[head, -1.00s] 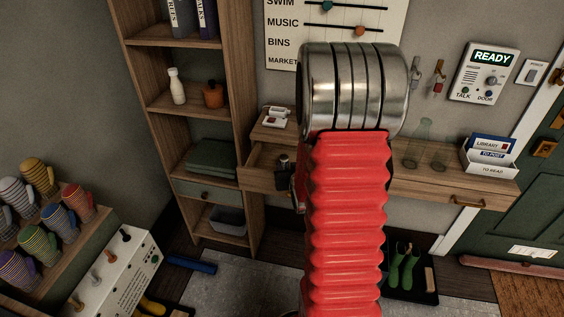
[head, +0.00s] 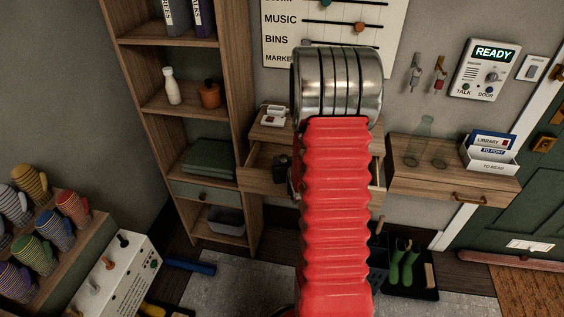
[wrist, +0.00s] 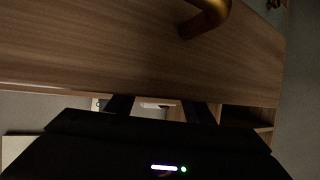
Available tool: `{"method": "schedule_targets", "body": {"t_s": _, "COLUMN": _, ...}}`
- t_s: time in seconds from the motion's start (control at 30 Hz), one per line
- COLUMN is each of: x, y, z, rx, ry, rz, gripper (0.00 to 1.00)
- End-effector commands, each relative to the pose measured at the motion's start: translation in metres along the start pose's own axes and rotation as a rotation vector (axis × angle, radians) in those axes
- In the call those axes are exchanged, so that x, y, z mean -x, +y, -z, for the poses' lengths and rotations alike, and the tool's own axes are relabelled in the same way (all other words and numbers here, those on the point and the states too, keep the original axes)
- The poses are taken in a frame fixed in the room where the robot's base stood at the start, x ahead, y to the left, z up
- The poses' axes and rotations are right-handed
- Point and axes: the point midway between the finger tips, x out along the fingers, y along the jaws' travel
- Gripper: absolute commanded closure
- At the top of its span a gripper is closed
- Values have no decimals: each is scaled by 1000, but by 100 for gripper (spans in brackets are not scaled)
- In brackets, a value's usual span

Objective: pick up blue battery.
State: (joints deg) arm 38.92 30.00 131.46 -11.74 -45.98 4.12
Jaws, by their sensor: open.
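I cannot make out a blue battery for certain in either view. An open drawer (head: 262,157) in the wooden wall unit holds a dark object (head: 281,170), partly hidden by my red-sleeved arm. In the head view my arm hides my gripper. In the wrist view the two dark fingers of my gripper (wrist: 159,109) stand apart with a gap between them. Close by them is a wooden front (wrist: 110,50) with a brass handle (wrist: 207,18). Small pale shapes show beyond the fingers, too little to name.
A tall shelf (head: 240,130) stands left of the drawers. A closed drawer (head: 440,190) with glass vessels (head: 422,142) on top and a letter holder (head: 490,155) is to the right. A blue object (head: 190,265) lies on the floor. A boot tray (head: 410,287) stands below.

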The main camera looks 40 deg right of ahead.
Motion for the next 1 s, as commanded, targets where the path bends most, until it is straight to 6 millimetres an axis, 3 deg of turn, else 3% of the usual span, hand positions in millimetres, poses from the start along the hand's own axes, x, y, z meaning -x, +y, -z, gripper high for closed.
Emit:
{"method": "schedule_targets", "body": {"t_s": 0.2, "x": -15, "y": 5, "z": -5, "rx": 0, "ry": -1, "rz": 0, "gripper": 53}}
{"method": "schedule_targets", "body": {"t_s": 0.77, "x": -15, "y": 8, "z": -5, "rx": -2, "ry": 0, "rz": -3, "gripper": 53}}
{"method": "schedule_targets", "body": {"t_s": 1.0, "x": -15, "y": 8, "z": -5, "rx": -2, "ry": 0, "rz": -4, "gripper": 70}}
